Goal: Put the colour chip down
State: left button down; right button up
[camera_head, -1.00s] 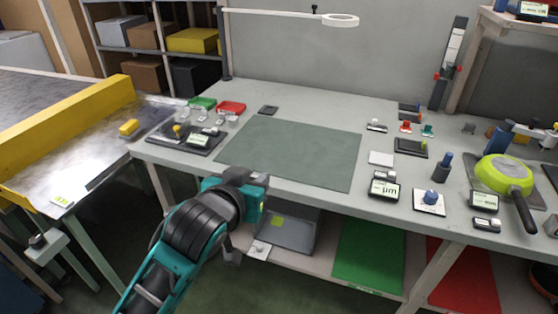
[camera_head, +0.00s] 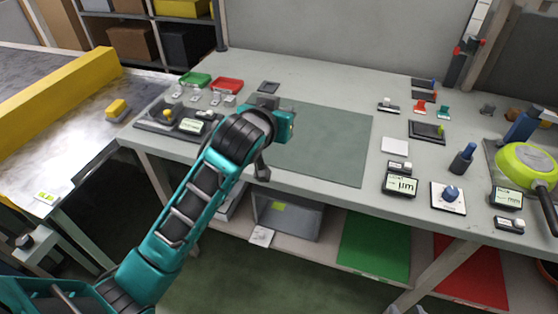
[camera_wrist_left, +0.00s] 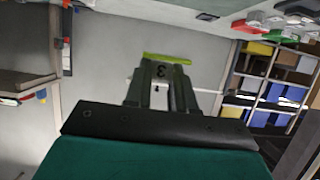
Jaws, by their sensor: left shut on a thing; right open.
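A lime-green colour chip (camera_wrist_left: 167,58) shows edge-on as a thin strip in the left wrist view. My left gripper (camera_wrist_left: 161,72) is shut on it and points towards the wall. In the head view my left arm reaches over the left part of the grey-green mat (camera_head: 335,145); its wrist hides the fingers and the chip. My right gripper (camera_head: 405,309) barely shows at the bottom edge, open, well in front of the bench. A dark square plate (camera_head: 268,87) lies behind the mat; it also shows in the left wrist view (camera_wrist_left: 207,16).
Green (camera_head: 195,79) and red (camera_head: 228,86) trays stand at the back left of the bench. Much of the mat is clear.

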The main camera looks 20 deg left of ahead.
aim_at(279, 170)
pick_arm(q)
notch_tip(279, 170, down, 13)
jog(key=shift+f+b, duration=0.1)
jog(key=shift+b, duration=1.05)
jog(key=shift+f, duration=0.4)
jog(key=c, duration=0.9)
grip_release()
jog(key=shift+c, duration=0.2)
jog(key=shift+r, duration=0.1)
